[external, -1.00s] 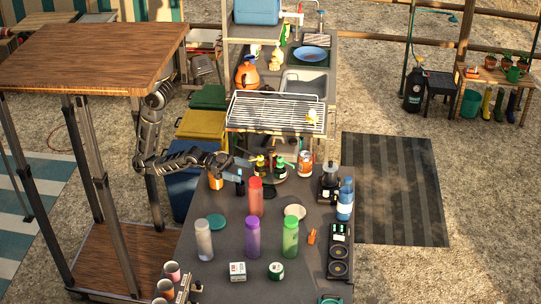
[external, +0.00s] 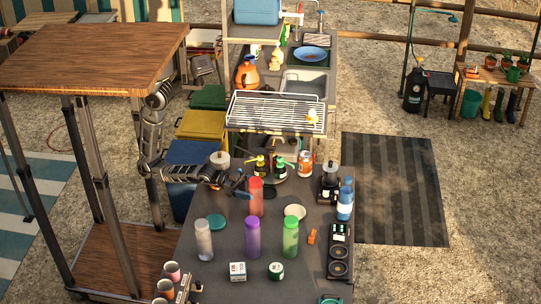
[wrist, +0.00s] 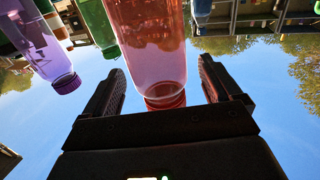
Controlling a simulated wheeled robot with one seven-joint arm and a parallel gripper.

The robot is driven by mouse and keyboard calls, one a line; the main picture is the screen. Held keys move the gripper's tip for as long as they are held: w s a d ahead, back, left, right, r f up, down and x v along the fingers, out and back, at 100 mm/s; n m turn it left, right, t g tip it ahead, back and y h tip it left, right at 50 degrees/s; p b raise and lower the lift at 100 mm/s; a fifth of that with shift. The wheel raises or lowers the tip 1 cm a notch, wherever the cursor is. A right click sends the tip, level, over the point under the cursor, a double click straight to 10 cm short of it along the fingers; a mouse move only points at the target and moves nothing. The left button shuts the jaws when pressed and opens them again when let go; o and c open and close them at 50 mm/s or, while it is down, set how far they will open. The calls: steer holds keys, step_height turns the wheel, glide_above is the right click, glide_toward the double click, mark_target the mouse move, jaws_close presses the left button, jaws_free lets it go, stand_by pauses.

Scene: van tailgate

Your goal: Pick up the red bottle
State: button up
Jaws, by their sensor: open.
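The red bottle (external: 256,197) stands upright on the dark counter, behind the purple bottle. In the wrist view the red bottle (wrist: 152,50) appears upside down, with its red cap between the two finger tips of my gripper (wrist: 162,85). In the external view my gripper (external: 243,188) is just left of the red bottle's upper part. The jaws are open, one finger on each side of the bottle. I cannot tell whether either finger touches it.
A purple bottle (external: 252,237), a green bottle (external: 290,237) and a pale bottle (external: 203,240) stand in front. A cream bowl (external: 295,212) and a teal lid (external: 217,222) lie nearby. Pump bottles (external: 260,166) and an orange-labelled can (external: 305,164) stand behind.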

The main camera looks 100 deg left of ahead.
steer(key=shift+x, duration=1.1)
steer(key=shift+c, duration=0.3)
steer(key=c, duration=1.3)
